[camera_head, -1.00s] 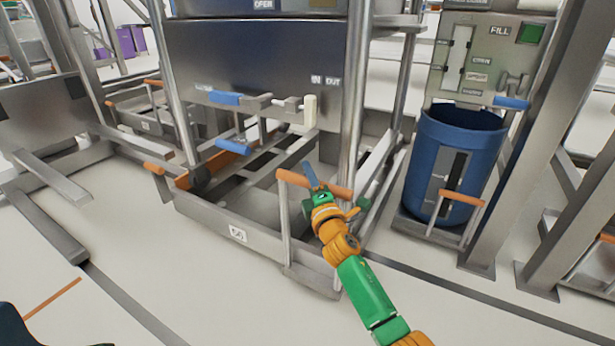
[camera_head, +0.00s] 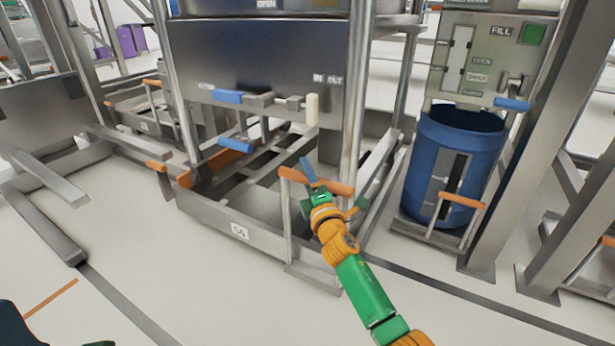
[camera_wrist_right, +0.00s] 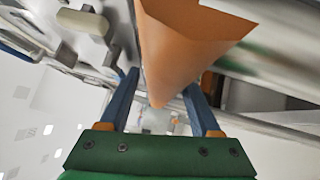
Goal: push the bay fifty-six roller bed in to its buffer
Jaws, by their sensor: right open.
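The bay fifty-six roller bed (camera_head: 205,214) is a low grey metal frame with a "56" label on its front bar. It is partly inside the stand under a large metal hopper. An orange push handle (camera_head: 292,174) stands on posts at its front right corner. My right gripper (camera_head: 308,170), blue-fingered on a green and orange arm, is at this handle. In the right wrist view its two blue fingers (camera_wrist_right: 162,82) are apart, with the orange handle (camera_wrist_right: 185,40) between and beyond them. I cannot tell whether they touch it. My left gripper is out of view.
A blue drum (camera_head: 425,160) stands on a neighbouring bed at right, behind a second orange handle (camera_head: 462,197). Steel posts (camera_head: 355,90) flank the bed. Grey floor rails lie at left. The floor in front is clear.

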